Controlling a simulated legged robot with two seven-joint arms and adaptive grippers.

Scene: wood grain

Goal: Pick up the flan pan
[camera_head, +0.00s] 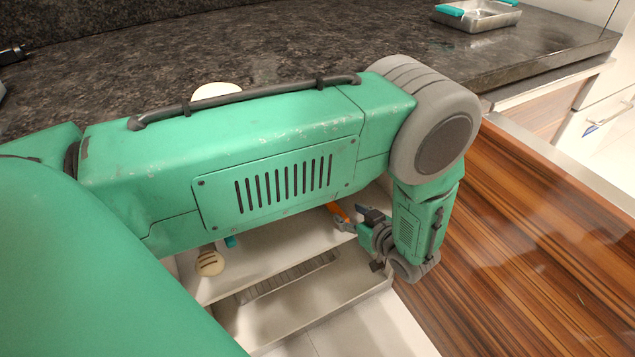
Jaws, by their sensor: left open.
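A shallow rectangular metal pan (478,15) with teal handles sits on the dark countertop at the top right; it is the only pan I can make out, and I take it as the flan pan. My left arm reaches across the picture and bends down, away from the pan. My left gripper (368,238) is open, low over the right end of an open drawer, far below the pan. It is small and partly hidden by my wrist, so I cannot tell whether it touches anything. My right gripper is not in view.
The open white drawer (330,298) holds a round cream-coloured item (209,262), an orange item (338,212) and a grey ribbed strip (288,277). The stone countertop (300,45) is mostly clear behind my arm.

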